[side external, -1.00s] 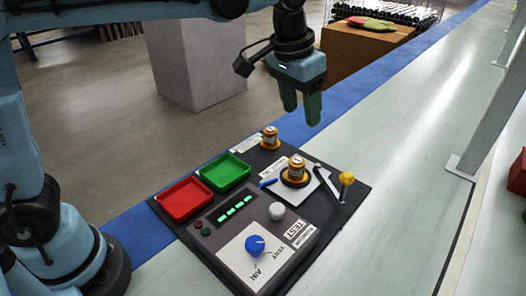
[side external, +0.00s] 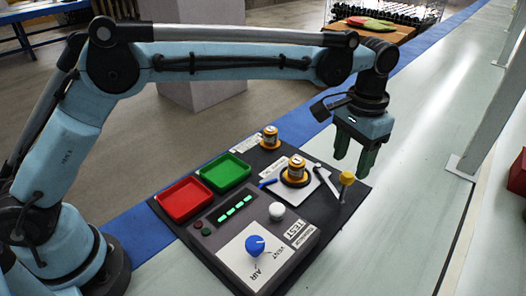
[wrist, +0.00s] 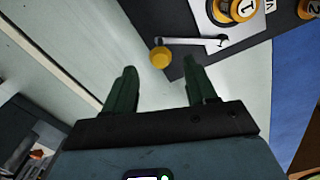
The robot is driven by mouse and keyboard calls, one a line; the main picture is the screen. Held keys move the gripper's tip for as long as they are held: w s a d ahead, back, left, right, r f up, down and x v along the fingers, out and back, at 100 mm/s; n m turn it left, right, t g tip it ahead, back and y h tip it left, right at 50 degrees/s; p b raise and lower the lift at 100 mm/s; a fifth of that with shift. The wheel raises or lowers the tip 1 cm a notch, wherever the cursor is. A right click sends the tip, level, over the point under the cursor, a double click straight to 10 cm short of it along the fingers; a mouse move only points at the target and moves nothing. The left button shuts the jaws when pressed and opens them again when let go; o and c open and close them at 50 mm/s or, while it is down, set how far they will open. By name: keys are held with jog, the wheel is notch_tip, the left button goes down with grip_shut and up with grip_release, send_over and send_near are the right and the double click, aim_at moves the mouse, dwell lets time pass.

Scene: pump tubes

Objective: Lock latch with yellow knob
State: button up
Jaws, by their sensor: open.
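The yellow knob (side external: 347,178) stands at the end of the latch, a thin metal arm (side external: 328,183), at the right corner of the dark board. In the wrist view the knob (wrist: 160,57) lies just beyond and between my fingertips, with the latch arm (wrist: 200,41) running right from it. My gripper (side external: 353,163) is open and empty, with green fingers pointing down. In the side view it hangs above and close to the knob. In the wrist view my gripper (wrist: 160,72) shows a wide gap between its fingers. I cannot tell the exact height gap to the knob.
Red (side external: 184,199) and green (side external: 225,172) trays, a blue dial (side external: 255,245) and a white knob (side external: 277,210) share the board. The table right of the board is clear.

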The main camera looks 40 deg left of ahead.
aim_at(347, 176)
notch_tip(347, 176, down, 8)
jog(key=shift+r, duration=0.1)
dwell(0.4)
grip_shut()
